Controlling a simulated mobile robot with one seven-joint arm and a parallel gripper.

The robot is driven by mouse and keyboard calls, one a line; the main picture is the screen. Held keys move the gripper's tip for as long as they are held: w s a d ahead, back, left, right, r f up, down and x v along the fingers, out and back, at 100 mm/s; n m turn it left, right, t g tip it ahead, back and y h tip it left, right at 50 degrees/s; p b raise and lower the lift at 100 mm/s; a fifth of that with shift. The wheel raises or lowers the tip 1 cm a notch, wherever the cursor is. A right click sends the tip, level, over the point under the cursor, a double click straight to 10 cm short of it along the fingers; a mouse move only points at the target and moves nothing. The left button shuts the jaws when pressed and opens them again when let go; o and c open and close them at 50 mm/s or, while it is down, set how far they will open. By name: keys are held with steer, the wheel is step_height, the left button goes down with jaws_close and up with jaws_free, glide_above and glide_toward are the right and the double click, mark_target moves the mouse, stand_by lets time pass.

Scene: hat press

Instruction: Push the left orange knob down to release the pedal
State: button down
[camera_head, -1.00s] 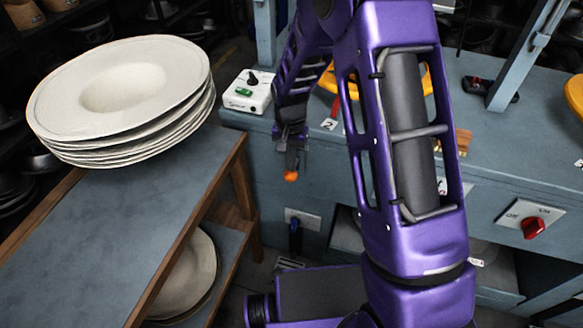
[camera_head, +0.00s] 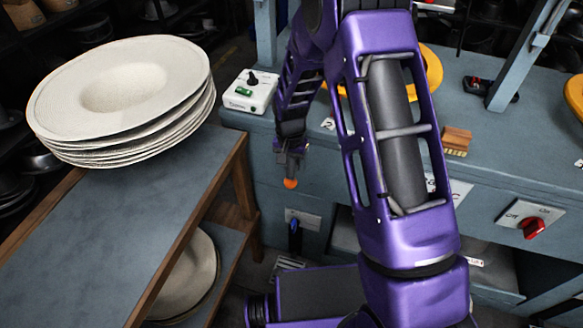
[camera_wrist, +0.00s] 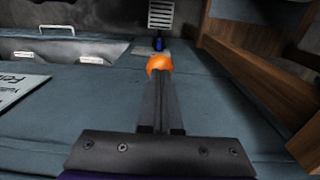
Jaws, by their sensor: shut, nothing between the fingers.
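The orange knob (camera_head: 290,183) is a small ball at the front of the blue-grey bench, just below my gripper (camera_head: 291,166) in the head view. In the wrist view the knob (camera_wrist: 159,64) shows right at the tips of my shut, empty gripper (camera_wrist: 158,82). The fingers hide part of it, and I cannot tell whether they touch it. A slotted metal plate (camera_head: 288,263) lies low near the floor, perhaps the pedal; it also shows in the wrist view (camera_wrist: 160,14). A second orange knob is not in view.
A wooden-edged table (camera_head: 110,215) with stacked pale hats (camera_head: 120,100) stands at the left. A white control box (camera_head: 249,92) sits on the bench. A blue handle (camera_head: 294,236) and a red switch (camera_head: 532,228) are on the bench front.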

stand_by(0.3)
step_height(320, 180, up, 8)
steer(key=p, duration=0.5)
stand_by(1.1)
